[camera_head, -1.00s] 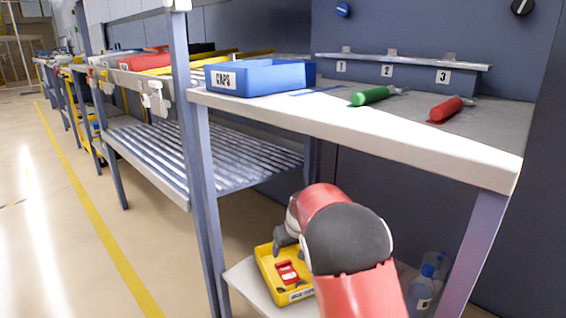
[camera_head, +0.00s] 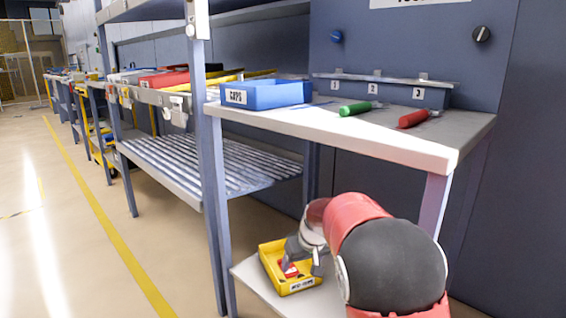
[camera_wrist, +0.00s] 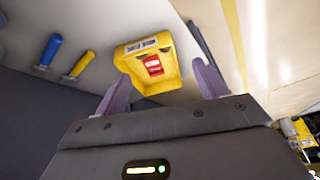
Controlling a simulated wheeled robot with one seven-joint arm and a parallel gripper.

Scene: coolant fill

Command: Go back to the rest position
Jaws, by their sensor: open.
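My gripper (camera_wrist: 158,70) is open, its two fingers apart with nothing between them. It is low, beside and partly in front of a yellow bin (camera_head: 292,288) on the lower shelf in the head view. In the wrist view the bin (camera_wrist: 145,83) shows beyond the fingers, with a label and a red object (camera_wrist: 153,66) inside. Whether the fingers are over the bin's rim or short of it, I cannot tell. My red arm reaches down in front of the bench, its elbow at the lower right of the head view, hiding part of the lower shelf.
The bench top (camera_head: 400,138) above the arm carries a blue CAPS bin (camera_head: 262,96), a green-handled tool (camera_head: 356,108) and a red-handled tool (camera_head: 414,119). A blue handle (camera_wrist: 50,50) and a yellow handle (camera_wrist: 81,64) lie left in the wrist view. Open floor (camera_head: 70,240) lies left.

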